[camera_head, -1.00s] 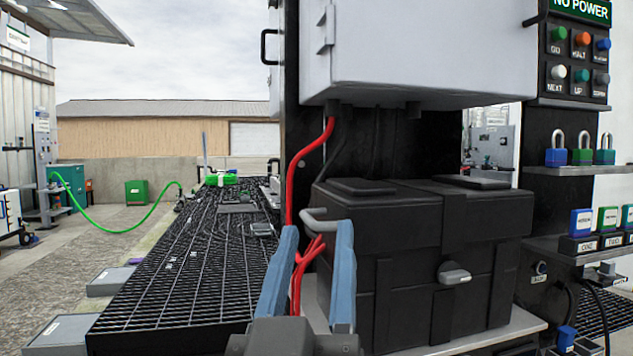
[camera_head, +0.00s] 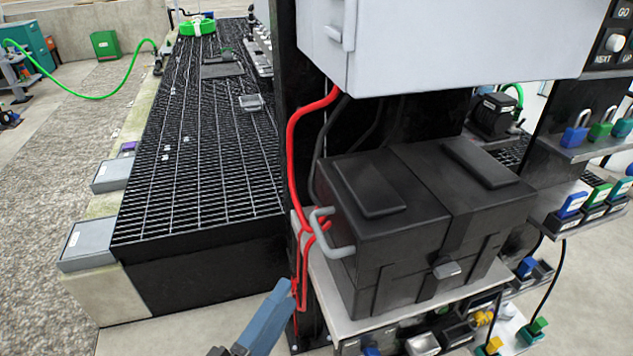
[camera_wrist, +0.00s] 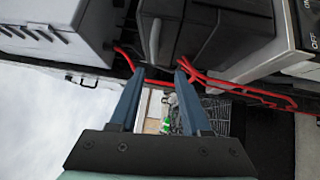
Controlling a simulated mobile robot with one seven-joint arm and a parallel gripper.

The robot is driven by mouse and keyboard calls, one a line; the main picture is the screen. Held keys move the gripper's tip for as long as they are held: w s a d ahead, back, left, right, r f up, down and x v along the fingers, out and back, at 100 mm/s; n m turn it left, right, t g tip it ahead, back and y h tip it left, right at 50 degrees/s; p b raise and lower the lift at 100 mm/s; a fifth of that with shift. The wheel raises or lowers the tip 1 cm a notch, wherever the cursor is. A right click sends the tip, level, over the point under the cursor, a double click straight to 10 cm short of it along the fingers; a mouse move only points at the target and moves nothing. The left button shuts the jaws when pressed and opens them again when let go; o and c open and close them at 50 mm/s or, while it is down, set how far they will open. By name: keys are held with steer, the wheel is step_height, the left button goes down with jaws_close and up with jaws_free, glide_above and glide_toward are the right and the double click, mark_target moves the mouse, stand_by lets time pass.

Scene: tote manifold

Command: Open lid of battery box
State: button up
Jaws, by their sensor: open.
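The battery box (camera_head: 385,270) is black and sits on a light shelf with its lid (camera_head: 430,185) closed. A grey handle (camera_head: 338,232) sticks out from its left side, and a grey latch (camera_head: 447,268) is on its front. In the wrist view, the box (camera_wrist: 205,30) lies ahead of the fingertips, with the handle (camera_wrist: 154,42) on its near face. My gripper (camera_wrist: 160,74) is open with nothing between its two blue fingers. In the head view, part of my gripper (camera_head: 265,315) shows below and left of the handle, apart from it.
Red cables (camera_head: 292,150) run down beside the box's left side, near the handle and my fingers. A white cabinet (camera_head: 430,45) hangs above the box. A black grating platform (camera_head: 190,170) lies to the left. Padlocks (camera_head: 601,125) are on a shelf at right.

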mark_target(320, 233)
steer(key=shift+n, duration=0.5)
steer(key=x, duration=0.4)
steer(key=p+x, duration=0.1)
steer(key=x, duration=0.3)
steer(key=r+p+x, duration=0.1)
steer(key=x, duration=0.3)
steer(key=shift+w, duration=0.2)
jaws_close()
stand_by(0.7)
